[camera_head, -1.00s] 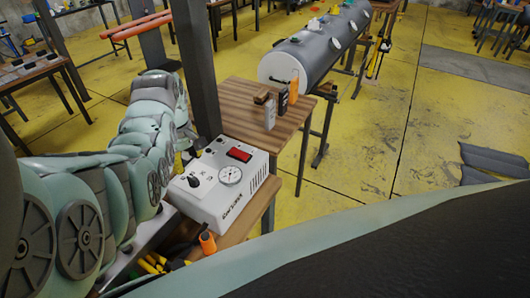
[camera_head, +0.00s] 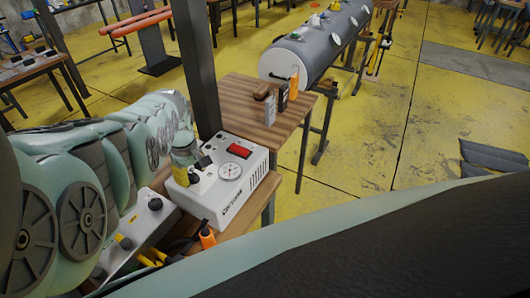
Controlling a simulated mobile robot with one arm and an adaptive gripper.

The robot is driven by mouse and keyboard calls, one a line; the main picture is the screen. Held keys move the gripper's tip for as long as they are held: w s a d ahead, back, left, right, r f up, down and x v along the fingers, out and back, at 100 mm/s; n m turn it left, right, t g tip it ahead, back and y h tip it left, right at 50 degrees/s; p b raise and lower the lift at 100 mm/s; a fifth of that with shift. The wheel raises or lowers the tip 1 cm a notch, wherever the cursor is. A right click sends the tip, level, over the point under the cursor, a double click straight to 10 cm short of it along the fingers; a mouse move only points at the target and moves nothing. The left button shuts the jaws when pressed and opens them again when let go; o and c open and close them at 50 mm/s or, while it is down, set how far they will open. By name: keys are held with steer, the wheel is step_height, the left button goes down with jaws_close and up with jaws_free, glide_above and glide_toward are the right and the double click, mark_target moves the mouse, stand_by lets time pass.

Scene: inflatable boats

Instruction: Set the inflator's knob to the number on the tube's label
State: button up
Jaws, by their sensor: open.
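The inflator is a white box (camera_head: 240,196) with a round gauge (camera_head: 230,171) and a red switch (camera_head: 239,151), standing on a wooden table below the centre-left. A small dark knob (camera_head: 194,179) shows at the left of its top face. My gripper (camera_head: 186,176) is open and hangs over that left side, close by the knob; its fingers are small and partly hidden, and I cannot tell whether it touches the knob. The grey tube (camera_head: 325,45) lies on a stand behind, with white fittings on it. No number can be read on the tube or around the knob.
Small bottles, one orange (camera_head: 294,84), and a brown block stand on the wooden table (camera_head: 245,95). A dark post (camera_head: 197,60) rises behind the inflator. A second white box with knobs (camera_head: 140,222) and an orange item (camera_head: 207,238) are near the front.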

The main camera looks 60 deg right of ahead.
steer(key=shift+s+f, duration=0.1)
steer(key=shift+f, duration=0.1)
stand_by(0.3)
jaws_close()
stand_by(0.3)
